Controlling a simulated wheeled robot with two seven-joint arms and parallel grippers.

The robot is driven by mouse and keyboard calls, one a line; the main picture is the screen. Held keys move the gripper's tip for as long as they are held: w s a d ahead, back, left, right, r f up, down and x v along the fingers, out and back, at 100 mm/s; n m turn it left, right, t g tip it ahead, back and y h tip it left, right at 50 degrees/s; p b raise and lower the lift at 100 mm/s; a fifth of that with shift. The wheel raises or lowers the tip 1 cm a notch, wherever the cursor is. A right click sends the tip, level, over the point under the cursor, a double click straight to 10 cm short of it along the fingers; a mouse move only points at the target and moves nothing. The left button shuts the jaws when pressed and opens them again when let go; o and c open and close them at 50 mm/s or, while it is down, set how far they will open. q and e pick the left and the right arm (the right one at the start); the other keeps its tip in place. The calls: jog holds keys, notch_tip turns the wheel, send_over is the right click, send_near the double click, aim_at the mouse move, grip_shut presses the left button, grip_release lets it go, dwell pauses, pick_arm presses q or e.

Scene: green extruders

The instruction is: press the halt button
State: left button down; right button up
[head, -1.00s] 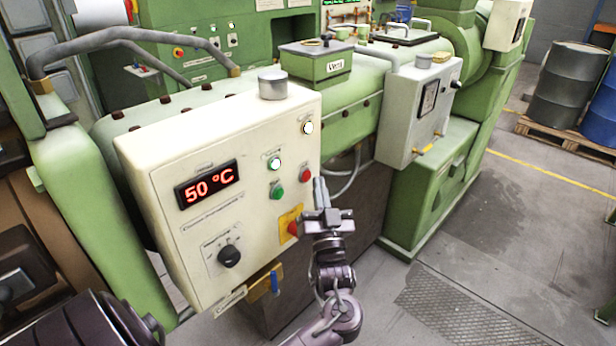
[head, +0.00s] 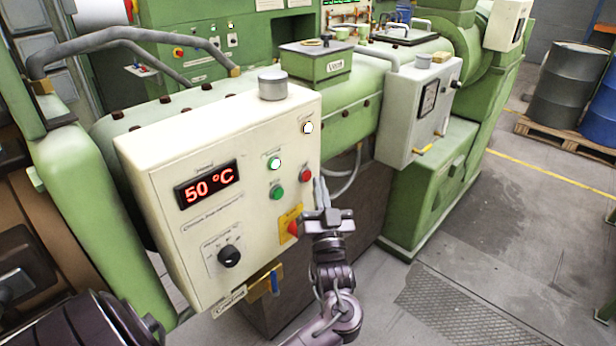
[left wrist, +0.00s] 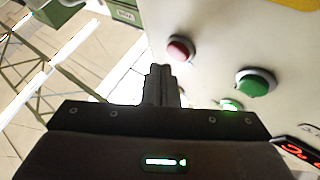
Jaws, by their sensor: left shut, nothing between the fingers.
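A cream control box (head: 160,160) on the green machine carries a red push button (head: 305,174) on its right side, beside a green one (head: 276,191). A red knob (head: 293,227) on a yellow plate sits lower. No readable label shows which is the halt button. My left gripper (head: 320,182) is shut and empty, its fingertips pointing up just right of the red push button. In the left wrist view the fingertips (left wrist: 160,72) are close to the red button (left wrist: 180,50); I cannot tell whether they touch. My right gripper is not in view.
The box also has a lit 50 °C display (head: 207,185), a black dial (head: 229,256) and two lit lamps. A grey box with a gauge (head: 412,110) stands to the right. Open floor (head: 520,230) lies at the right; drums on a pallet (head: 565,138) stand behind.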

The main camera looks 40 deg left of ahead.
pick_arm(q)
jog(key=shift+a, duration=0.1)
dwell(0.3)
jog(key=shift+a, duration=0.35)
jog(key=shift+a, duration=0.4)
dwell(0.8)
jog(key=shift+d, duration=0.8)
jog(key=shift+d, duration=0.1)
jog(key=d, duration=0.4)
jog(key=shift+s+d, duration=0.2)
jog(key=shift+d, duration=0.2)
dwell(0.3)
